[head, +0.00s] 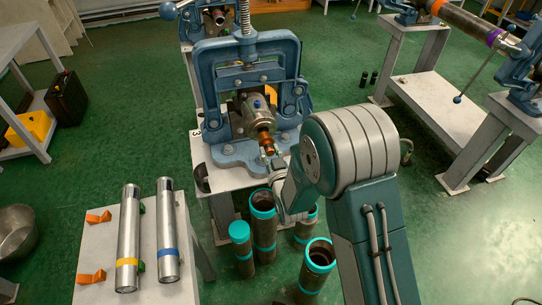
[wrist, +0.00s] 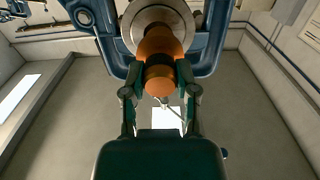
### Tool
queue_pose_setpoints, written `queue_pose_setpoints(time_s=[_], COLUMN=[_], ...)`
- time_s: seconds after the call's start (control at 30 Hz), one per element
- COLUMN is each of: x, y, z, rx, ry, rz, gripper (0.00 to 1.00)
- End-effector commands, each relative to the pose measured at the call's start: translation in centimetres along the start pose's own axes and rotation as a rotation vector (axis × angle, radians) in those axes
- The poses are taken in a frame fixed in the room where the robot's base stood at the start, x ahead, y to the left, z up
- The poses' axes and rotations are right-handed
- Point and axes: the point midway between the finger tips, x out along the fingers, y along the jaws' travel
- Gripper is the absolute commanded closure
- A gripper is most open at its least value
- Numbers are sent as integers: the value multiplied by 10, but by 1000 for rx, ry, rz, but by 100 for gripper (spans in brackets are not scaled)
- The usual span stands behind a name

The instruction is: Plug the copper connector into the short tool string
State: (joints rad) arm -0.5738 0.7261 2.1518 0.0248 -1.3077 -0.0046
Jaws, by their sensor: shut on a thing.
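The short tool string (head: 258,110) is a silver cylinder lying in the blue pipe vise (head: 291,60), its near end facing my arm. The orange-brown copper connector (head: 265,138) is at that near end. In the wrist view my gripper (wrist: 159,78) is shut on the copper connector (wrist: 160,47), with one dark green finger on each side. The connector lines up closely with the round silver end of the tool string (wrist: 157,14) and appears to meet it. How deep it sits inside is hidden. In the head view my arm partly hides the gripper.
Two silver cylinders, one with a yellow band (head: 128,240) and one with a blue band (head: 168,235), lie on a table at the left. Dark pipes with teal ends (head: 319,262) stand on the floor below the vise. Another vise bench (head: 440,95) is at the right.

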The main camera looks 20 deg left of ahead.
Motion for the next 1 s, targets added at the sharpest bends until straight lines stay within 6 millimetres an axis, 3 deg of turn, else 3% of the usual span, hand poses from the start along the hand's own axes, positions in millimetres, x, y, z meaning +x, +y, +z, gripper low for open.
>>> queue_pose_setpoints(time_s=[1.0], x=[10], y=[-1], z=[-2], rx=[-1], ry=[1], rz=[0], gripper=[100])
